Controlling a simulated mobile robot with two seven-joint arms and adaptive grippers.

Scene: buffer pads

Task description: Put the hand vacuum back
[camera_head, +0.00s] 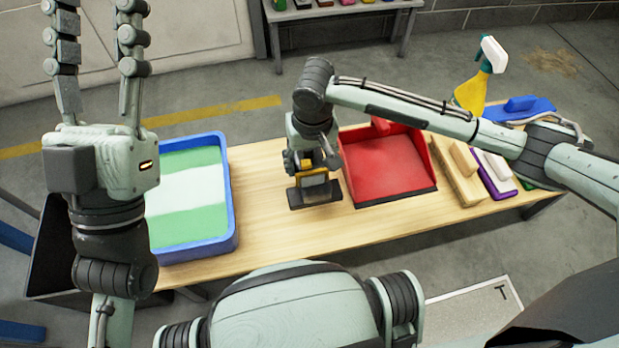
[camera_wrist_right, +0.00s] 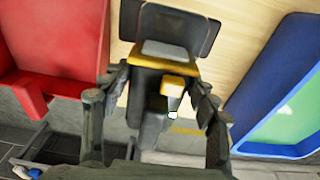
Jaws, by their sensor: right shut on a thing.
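The hand vacuum (camera_head: 317,193) is dark with a yellow band and a wide black head. It is at the middle of the wooden table, between the blue tray and the red dustpan; I cannot tell whether it touches the tabletop. My right gripper (camera_head: 312,165) is over it and shut on it. In the right wrist view the vacuum (camera_wrist_right: 165,55) lies between the two fingers of the right gripper (camera_wrist_right: 160,95), its wide head pointing away. My left gripper (camera_head: 97,45) is raised at the upper left, fingers up and apart, with nothing between them.
The wooden table (camera_head: 275,225) has bare wood around the vacuum. A blue tray (camera_head: 233,200) with green and white pads stands left. The red dustpan (camera_head: 385,165), several brushes (camera_head: 495,170) and a yellow spray bottle (camera_head: 472,92) are right. A dark bin (camera_head: 55,250) stands at the table's left end.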

